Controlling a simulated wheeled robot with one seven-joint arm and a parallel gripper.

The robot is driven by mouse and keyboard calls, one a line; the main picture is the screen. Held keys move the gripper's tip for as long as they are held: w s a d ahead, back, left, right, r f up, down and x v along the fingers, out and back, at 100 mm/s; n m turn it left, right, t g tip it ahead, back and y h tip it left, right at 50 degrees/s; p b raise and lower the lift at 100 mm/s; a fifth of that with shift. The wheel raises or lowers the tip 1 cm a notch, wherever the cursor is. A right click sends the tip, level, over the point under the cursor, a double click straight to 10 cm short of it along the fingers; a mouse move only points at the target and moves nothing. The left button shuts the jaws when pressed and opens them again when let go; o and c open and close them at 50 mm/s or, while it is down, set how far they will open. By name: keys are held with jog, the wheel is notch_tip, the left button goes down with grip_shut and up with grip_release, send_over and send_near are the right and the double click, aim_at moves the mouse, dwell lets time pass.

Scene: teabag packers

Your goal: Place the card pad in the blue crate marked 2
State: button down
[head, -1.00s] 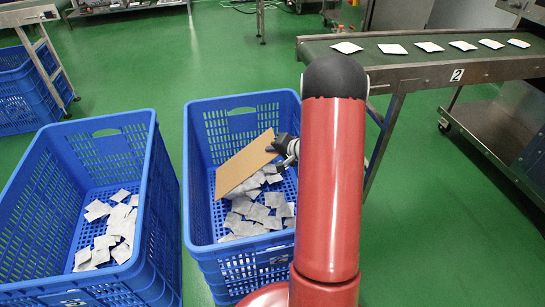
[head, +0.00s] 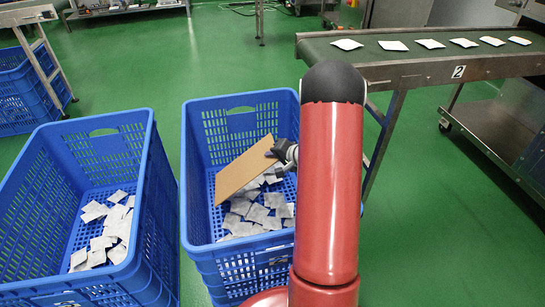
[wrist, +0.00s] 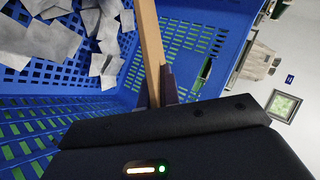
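The card pad (head: 243,172) is a flat brown rectangle, tilted, within the outline of the middle blue crate (head: 190,190). My gripper (head: 276,153) is shut on its right edge. In the wrist view the pad (wrist: 150,40) shows edge-on between the fingers of my gripper (wrist: 158,88), with the crate's blue wall (wrist: 200,40) close by. Teabags (head: 258,213) lie on the crate floor below and beside the pad. I cannot tell whether the pad touches them. Marks on the crate fronts are too small or cut off to read.
A second blue crate (head: 152,190) with teabags stands close on the left, and another blue crate (head: 25,100) is at the far left. A conveyor (head: 420,72) marked 2 carries several teabags at the right. Green floor is open behind the crates.

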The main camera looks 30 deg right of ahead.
jog(key=shift+f, duration=0.2)
jog(key=c, duration=1.6)
grip_release()
jog(key=shift+r, duration=0.15)
